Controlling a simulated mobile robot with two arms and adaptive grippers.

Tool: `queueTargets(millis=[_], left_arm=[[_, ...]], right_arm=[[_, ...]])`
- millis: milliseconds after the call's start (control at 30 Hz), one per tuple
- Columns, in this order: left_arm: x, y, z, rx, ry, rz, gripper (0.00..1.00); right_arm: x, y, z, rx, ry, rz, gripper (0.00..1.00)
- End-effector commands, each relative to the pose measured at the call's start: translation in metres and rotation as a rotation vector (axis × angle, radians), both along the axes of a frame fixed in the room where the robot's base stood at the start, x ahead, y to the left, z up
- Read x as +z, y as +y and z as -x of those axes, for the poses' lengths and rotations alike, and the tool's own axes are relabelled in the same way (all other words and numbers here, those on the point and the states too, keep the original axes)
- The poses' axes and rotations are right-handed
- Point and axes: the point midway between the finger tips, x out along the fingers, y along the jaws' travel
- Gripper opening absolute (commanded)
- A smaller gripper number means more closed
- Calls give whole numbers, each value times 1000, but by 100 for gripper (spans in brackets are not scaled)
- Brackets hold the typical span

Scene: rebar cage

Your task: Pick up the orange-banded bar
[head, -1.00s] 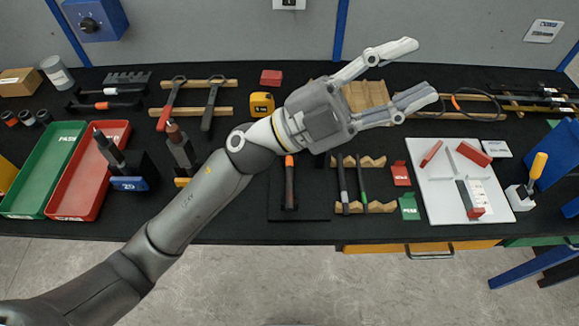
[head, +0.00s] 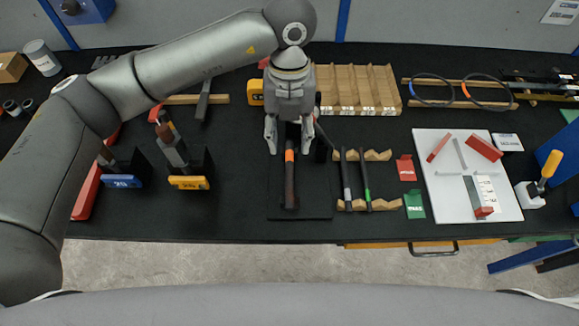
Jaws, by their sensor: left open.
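The orange-banded bar (head: 289,183) is dark, with an orange band near its far end. It lies lengthwise on a dark mat (head: 313,204) near the middle of the bench. My left gripper (head: 289,138) points down over the bar's far end. Its two fingers are open, one on each side of the bar. I cannot tell whether they touch it. The far tip of the bar is hidden beneath the gripper. My right gripper is not in view.
Just right, two bars, one with a green band (head: 365,180), rest on notched wooden supports (head: 374,204). A wooden rack (head: 355,88) stands behind. A white board (head: 450,193) with red blocks lies right. Blue and yellow labelled holders (head: 188,183) stand left.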

Motion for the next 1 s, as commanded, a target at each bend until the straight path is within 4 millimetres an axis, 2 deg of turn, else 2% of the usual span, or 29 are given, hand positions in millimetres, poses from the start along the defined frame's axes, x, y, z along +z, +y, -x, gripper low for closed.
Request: queueTargets(millis=[200, 467, 700, 800, 1000], left_arm=[[-33, 1, 6, 1, 6, -3, 43], [-55, 0, 9, -2, 6, -2, 43], [-90, 0, 13, -2, 6, 1, 43], [-98, 0, 14, -2, 4, 0, 43], [-100, 0, 13, -3, 3, 1, 43]], right_arm=[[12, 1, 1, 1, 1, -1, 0], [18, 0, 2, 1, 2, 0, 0], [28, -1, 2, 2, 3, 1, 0], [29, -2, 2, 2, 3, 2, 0], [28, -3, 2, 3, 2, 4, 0]])
